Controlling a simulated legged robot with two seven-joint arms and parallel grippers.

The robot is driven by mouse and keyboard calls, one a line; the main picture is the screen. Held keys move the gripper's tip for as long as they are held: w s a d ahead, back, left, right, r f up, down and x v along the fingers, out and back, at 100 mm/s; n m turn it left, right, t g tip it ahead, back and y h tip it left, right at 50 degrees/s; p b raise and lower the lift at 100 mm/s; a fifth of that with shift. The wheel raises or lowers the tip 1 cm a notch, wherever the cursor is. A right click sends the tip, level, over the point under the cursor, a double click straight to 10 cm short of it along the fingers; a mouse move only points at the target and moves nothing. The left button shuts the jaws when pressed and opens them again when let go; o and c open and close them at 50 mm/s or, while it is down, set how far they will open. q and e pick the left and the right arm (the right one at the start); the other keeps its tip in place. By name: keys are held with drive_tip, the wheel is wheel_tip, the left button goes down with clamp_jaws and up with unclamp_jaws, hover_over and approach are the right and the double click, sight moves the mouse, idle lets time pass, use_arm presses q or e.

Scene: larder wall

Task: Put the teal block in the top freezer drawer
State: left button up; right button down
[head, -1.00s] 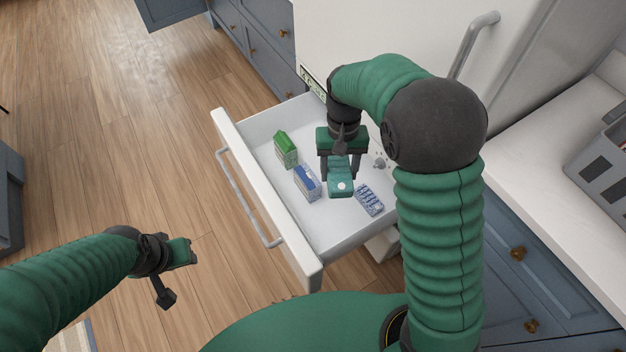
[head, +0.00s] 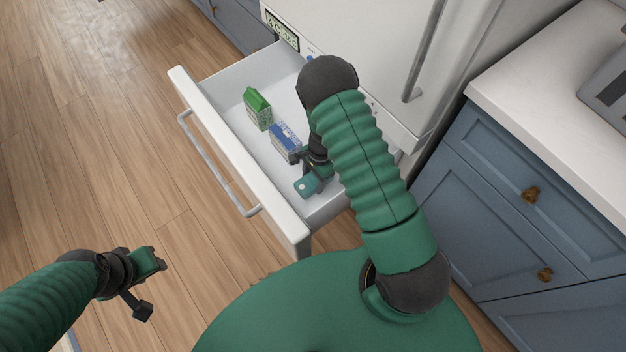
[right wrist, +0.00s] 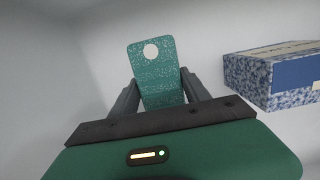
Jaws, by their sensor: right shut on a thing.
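The teal block (head: 305,188), with a pale round spot, is low inside the open white freezer drawer (head: 240,147), near its front right corner. My right gripper (head: 313,181) reaches down into the drawer, partly hidden by my arm. In the right wrist view its two fingers (right wrist: 158,96) are shut on the sides of the teal block (right wrist: 155,72). I cannot tell whether the block touches the drawer floor. My left gripper (head: 148,287) is open and empty over the wood floor, outside the drawer.
A green carton (head: 257,110) and a blue box (head: 285,141) stand in the drawer; the blue box also shows beside the block in the wrist view (right wrist: 275,76). The white fridge front (head: 375,55) rises behind. Blue cabinets (head: 510,205) with a pale counter stand at right.

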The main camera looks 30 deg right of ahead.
sight(309, 187)
wheel_tip(309, 187, down, 2)
drive_tip(key=shift+a+f, duration=0.15)
drive_tip(key=c, duration=0.5)
unclamp_jaws()
drive_tip(key=shift+d, duration=0.2)
drive_tip(key=shift+a, duration=0.1)
drive_tip(key=shift+r, duration=0.25)
drive_tip(key=r+p, duration=0.1)
drive_tip(key=r, duration=0.2)
drive_tip(key=d+r+p, duration=0.1)
drive_tip(key=r, duration=0.3)
drive_tip(key=r+p, duration=0.2)
drive_tip(key=r, duration=0.2)
drive_tip(key=shift+d+r, duration=0.25)
drive_tip(key=shift+d, duration=0.1)
drive_tip(key=s+a+r+n+t, duration=0.1)
drive_tip(key=s+a+r+n, duration=0.2)
drive_tip(key=r+n, duration=0.2)
drive_tip(key=s+a+r+n+t+h, duration=0.1)
drive_tip(key=s+a+r+n, duration=0.2)
drive_tip(key=r+n, duration=0.3)
drive_tip(key=s+a+r+n, duration=0.3)
drive_tip(key=r+n, duration=0.3)
drive_tip(key=r, duration=0.2)
drive_tip(key=shift+s+a+r+t+h, duration=0.1)
drive_tip(key=shift+s+a+t+h, duration=0.1)
drive_tip(key=shift+t+h, duration=0.2)
